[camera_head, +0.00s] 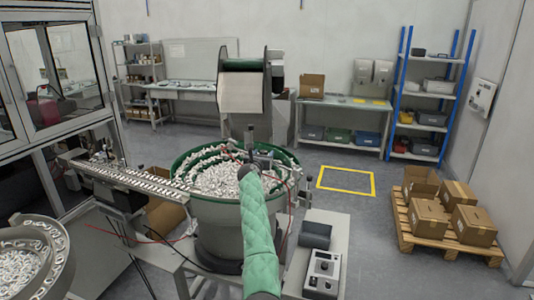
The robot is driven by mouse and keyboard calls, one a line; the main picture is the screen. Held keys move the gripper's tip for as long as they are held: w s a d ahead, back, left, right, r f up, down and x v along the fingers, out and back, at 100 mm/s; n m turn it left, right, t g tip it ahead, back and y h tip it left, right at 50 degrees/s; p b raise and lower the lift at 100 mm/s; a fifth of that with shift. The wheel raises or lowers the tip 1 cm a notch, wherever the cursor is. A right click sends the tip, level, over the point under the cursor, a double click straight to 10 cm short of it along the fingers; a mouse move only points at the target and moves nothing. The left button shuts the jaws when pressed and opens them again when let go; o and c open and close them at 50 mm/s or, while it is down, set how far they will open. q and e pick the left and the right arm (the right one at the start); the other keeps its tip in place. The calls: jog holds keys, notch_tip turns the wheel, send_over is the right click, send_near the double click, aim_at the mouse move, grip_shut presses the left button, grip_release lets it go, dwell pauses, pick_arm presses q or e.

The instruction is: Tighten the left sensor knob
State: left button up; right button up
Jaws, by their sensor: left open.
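My left arm, in a green sleeve, rises from the bottom middle to the rim of the round green feeder bowl (183,163). My left gripper (248,152) is at its end, small and dark, over the bowl's middle-right part. It is open, with nothing seen held in it. Small dark sensor parts (266,157) stand beside it at the bowl's rim. The left sensor knob cannot be told apart from these dark parts and the gripper. Whether the gripper touches them is unclear. My right gripper is not in view.
The bowl holds many white caps (218,178). A linear track (130,178) runs left from it. A control box (323,272) sits on the bench at lower right. A second bowl (58,240) is at lower left. Thin red cables hang near the bowl.

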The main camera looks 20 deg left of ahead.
pick_arm(q)
jog(key=shift+w+f, duration=0.2)
jog(key=shift+w, duration=0.5)
jog(key=shift+r, duration=0.1)
jog(key=shift+s+r, duration=0.1)
jog(key=shift+s, duration=0.15)
jog(key=shift+c, duration=0.2)
jog(key=c, duration=0.9)
jog(key=m+h+b, duration=0.2)
jog(key=h, duration=0.1)
jog(key=m+g+h+b, duration=0.1)
jog(key=m+h+b, duration=0.1)
jog(key=h, duration=0.1)
jog(key=shift+a+f+h, duration=0.1)
jog(key=shift+f+h, duration=0.1)
jog(key=shift+h, duration=0.1)
jog(key=shift+m+h, duration=0.3)
jog(key=shift+m+g+h+b, duration=0.6)
jog(key=shift+m+h, duration=0.1)
jog(key=shift+h, duration=0.3)
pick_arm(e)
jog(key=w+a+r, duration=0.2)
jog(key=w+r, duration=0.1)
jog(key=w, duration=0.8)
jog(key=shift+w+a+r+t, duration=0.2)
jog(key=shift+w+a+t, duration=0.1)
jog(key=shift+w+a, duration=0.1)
